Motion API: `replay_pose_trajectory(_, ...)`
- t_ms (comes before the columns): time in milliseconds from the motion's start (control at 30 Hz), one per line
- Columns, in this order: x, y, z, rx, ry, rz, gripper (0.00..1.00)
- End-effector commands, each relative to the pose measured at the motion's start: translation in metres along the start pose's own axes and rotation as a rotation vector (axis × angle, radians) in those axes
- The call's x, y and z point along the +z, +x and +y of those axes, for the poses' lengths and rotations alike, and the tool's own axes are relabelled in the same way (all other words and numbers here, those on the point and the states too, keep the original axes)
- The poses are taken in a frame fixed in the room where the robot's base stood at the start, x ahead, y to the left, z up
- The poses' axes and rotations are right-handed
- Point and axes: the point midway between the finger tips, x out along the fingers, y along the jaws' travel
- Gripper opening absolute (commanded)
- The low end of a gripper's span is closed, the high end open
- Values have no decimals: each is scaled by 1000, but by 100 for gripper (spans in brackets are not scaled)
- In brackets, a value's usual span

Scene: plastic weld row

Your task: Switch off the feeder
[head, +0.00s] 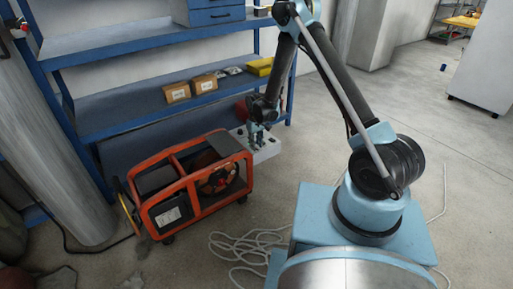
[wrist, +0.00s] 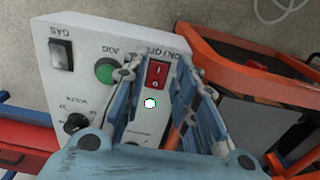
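The feeder (head: 267,152) is a pale grey box beside the orange-framed machine in the head view. Its control panel (wrist: 92,28) fills much of the wrist view. The red ON/OFF rocker switch (wrist: 157,74) shows between my fingers; which side is pressed I cannot tell. A bright white round lamp (wrist: 150,103) sits below it. My gripper (wrist: 158,80) is open, its blue fingers on either side of the switch, with nothing between them; whether they touch the panel is unclear. In the head view my gripper (head: 257,133) is at the feeder and hides part of it.
The panel also has a green JOG button (wrist: 104,70), a black GAS switch (wrist: 60,54) and a black knob (wrist: 76,122). The orange-framed machine (head: 188,178) stands close by. Blue shelving (head: 125,105) with cardboard boxes is behind. Pale cable (head: 240,245) lies on the floor.

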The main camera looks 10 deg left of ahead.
Motion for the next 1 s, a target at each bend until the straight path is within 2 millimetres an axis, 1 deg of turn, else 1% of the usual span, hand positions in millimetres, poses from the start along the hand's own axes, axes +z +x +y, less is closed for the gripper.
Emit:
replay_pose_trajectory(100,0,11,0,0,0,0,27)
replay_pose_trajectory(200,0,16,0,0,0,0,27)
replay_pose_trajectory(567,0,19,0,0,0,0,27)
replay_pose_trajectory(700,0,19,0,0,0,0,0)
replay_pose_trajectory(900,0,19,0,0,0,-7,0)
replay_pose_trajectory(1000,-3,19,0,0,-1,-46,0)
